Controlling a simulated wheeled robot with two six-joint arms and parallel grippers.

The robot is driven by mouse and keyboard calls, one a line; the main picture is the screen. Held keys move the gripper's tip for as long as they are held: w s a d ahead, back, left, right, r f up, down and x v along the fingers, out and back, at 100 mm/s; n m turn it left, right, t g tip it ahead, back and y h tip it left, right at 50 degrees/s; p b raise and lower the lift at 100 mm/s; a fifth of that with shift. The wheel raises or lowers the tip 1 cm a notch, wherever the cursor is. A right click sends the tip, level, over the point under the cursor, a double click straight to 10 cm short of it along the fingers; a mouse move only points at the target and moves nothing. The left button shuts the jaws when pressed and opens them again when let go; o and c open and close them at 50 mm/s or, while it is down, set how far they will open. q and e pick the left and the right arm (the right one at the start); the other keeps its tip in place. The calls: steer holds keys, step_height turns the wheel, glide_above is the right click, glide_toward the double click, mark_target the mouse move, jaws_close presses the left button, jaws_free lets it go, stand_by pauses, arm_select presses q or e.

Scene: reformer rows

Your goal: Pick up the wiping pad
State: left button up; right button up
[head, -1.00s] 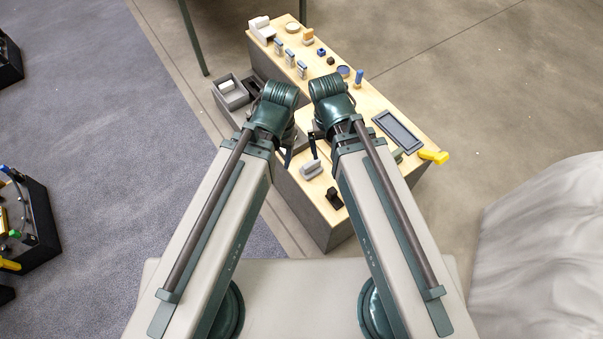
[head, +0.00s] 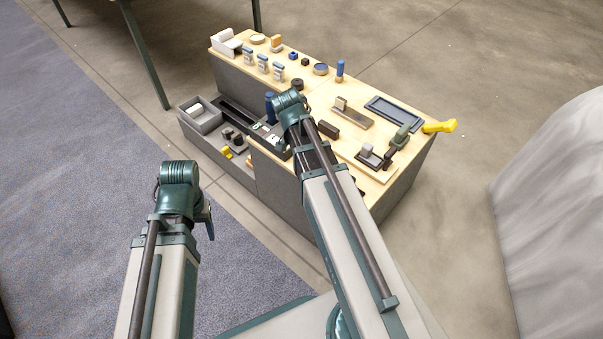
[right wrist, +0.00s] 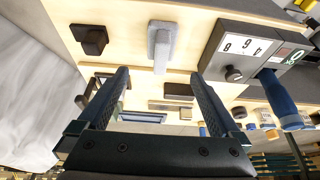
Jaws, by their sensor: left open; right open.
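A light grey piece with a raised bar (right wrist: 161,45) lies on the pale bench top in the right wrist view. It looks most like the wiping pad, though I cannot be sure; in the head view I cannot pick it out, probably behind my right arm. My right gripper (right wrist: 159,76) is open, its two dark fingers spread and empty, with the grey piece beyond them and apart from them. In the head view its fingers are hidden by the arm. My left gripper (head: 209,222) is open, hanging left of the bench over the floor, away from the bench items.
The bench top holds a dark blue tray (head: 393,112), a yellow handle (head: 440,127), a blue cylinder (head: 340,70) and a grey block on a dark base (head: 368,153). A grey bin (head: 201,117) stands on a lower shelf. A dial box (right wrist: 248,50) lies close right of the grey piece.

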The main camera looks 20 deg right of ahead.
steer(key=b+x, duration=0.7)
steer(key=x, duration=0.1)
steer(key=shift+d+f+b, duration=0.1)
steer(key=shift+f+b, duration=0.1)
steer(key=shift+b, duration=0.1)
steer(key=shift+w+d+f, duration=0.1)
steer(key=shift+d, duration=0.05)
steer(key=shift+f, duration=0.1)
steer(key=b+x, duration=0.5)
steer(key=shift+w+d, duration=0.2)
steer(key=shift+d, duration=0.05)
steer(key=shift+c, duration=0.3)
